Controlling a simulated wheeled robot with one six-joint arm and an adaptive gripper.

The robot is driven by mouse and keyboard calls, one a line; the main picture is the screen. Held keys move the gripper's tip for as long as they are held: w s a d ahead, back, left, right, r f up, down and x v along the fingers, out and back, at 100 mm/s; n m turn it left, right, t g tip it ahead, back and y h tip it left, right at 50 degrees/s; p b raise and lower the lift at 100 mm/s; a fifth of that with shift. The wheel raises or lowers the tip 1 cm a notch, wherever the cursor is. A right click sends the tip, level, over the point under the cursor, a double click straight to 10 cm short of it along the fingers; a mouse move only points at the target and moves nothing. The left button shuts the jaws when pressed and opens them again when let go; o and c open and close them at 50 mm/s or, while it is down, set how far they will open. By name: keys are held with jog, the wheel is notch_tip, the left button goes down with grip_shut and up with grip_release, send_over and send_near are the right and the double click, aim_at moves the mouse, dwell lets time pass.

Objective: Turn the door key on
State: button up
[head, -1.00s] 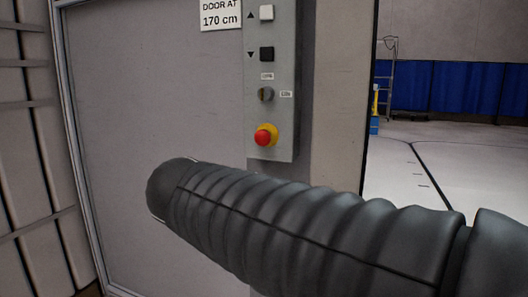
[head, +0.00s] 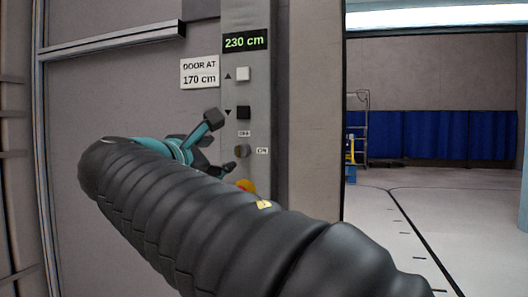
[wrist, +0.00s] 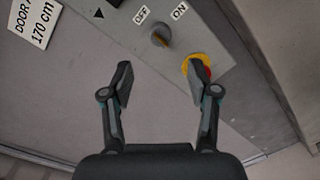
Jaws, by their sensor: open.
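The door key switch (head: 241,151) is a small round dark knob on the grey control panel, with an OFF label above it and an ON label to its right. In the wrist view the key switch (wrist: 160,36) lies ahead of the fingers, roughly centred between them, with a small orange-brown mark on it. I cannot tell its exact setting. My gripper (head: 222,143) is open and empty, just left of the switch in the head view. In the wrist view my gripper (wrist: 162,75) shows both fingers spread, apparently not touching the key.
A yellow-and-red emergency stop button (head: 246,185) sits just below the switch, partly hidden by my arm; in the wrist view the right finger overlaps it. Black (head: 244,112) and white (head: 243,74) buttons sit above. The display (head: 245,40) reads 230 cm; a sign (head: 200,72) says DOOR AT 170 cm.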

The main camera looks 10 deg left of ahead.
aim_at(237, 152)
jog(key=w, duration=0.3)
jog(key=w+d, duration=0.1)
jog(key=w, duration=0.6)
jog(key=shift+d+p, duration=0.25)
jog(key=shift+p, duration=0.1)
jog(key=shift+s, duration=0.1)
